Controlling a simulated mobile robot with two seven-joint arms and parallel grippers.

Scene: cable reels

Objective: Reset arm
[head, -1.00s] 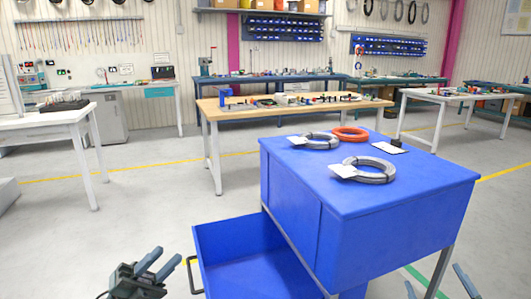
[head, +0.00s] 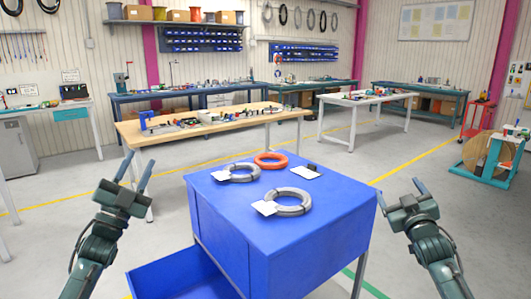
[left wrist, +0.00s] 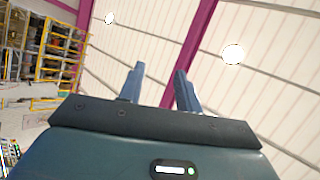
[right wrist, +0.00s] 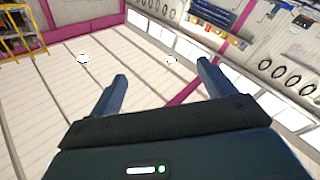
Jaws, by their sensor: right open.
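My left gripper (head: 137,176) is raised at the left of the head view, pointing up, left of the blue cabinet (head: 270,235). Its two fingers are apart with nothing between them, also in the left wrist view (left wrist: 158,85). My right gripper (head: 400,192) is raised on the right side of the cabinet, open and empty. The right wrist view shows its fingers wide apart (right wrist: 160,90). Two grey cable coils with white tags, one nearer (head: 290,209) and one farther (head: 243,178), and an orange coil (head: 270,168) lie on the cabinet top, apart from both grippers.
The cabinet's blue drawer (head: 175,275) stands open at its lower left. A white card with a small dark object (head: 309,172) lies on the cabinet top. A wooden-topped workbench (head: 215,124) stands behind, and a large cable reel (head: 488,155) at the far right. The floor between is open.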

